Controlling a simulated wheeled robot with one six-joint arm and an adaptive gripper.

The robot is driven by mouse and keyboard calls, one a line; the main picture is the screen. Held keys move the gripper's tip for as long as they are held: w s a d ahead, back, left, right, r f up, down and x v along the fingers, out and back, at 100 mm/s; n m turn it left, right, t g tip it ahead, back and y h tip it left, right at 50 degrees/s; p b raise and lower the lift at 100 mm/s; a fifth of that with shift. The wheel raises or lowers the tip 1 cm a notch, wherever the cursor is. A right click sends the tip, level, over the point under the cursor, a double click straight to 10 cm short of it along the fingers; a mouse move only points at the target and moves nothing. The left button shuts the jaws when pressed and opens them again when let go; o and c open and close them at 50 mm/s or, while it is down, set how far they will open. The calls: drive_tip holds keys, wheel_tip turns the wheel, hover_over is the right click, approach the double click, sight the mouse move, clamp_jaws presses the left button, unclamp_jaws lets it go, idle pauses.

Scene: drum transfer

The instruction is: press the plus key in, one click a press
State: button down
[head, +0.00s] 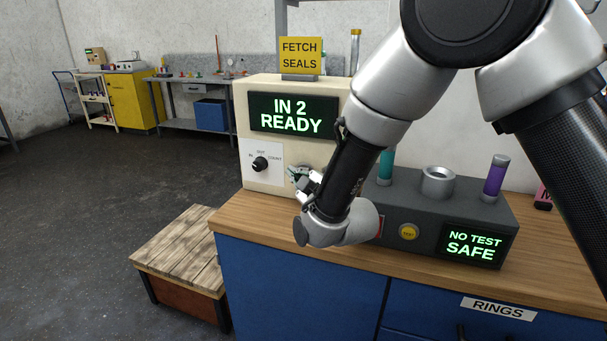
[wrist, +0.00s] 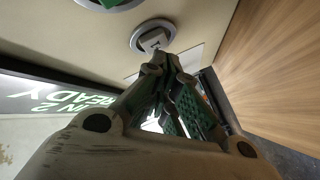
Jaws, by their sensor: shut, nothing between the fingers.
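The cream machine (head: 290,89) carries a lit display (head: 293,115) reading "IN 2 READY". My gripper (head: 300,177) is at the machine's lower front, partly hidden by my arm in the head view. In the wrist view my gripper (wrist: 163,60) is shut and empty, its tips just below a round key (wrist: 153,36) with a pale cap in a grey ring. The tips overlap the key's edge; I cannot tell whether they touch it. The mark on the cap is too small to read. A green key (wrist: 108,3) is cut off at the top edge.
A dial (head: 260,164) marked IN, OUT and COUNT is left of my gripper. To the right, a dark unit (head: 463,207) has a yellow button (head: 408,232) and a "NO TEST SAFE" display. The wooden bench top (head: 262,216) is below; a low stool (head: 178,244) stands left.

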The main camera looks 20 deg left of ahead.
drive_tip(key=s, duration=0.6)
drive_tip(key=shift+a, duration=0.2)
idle(1.9)
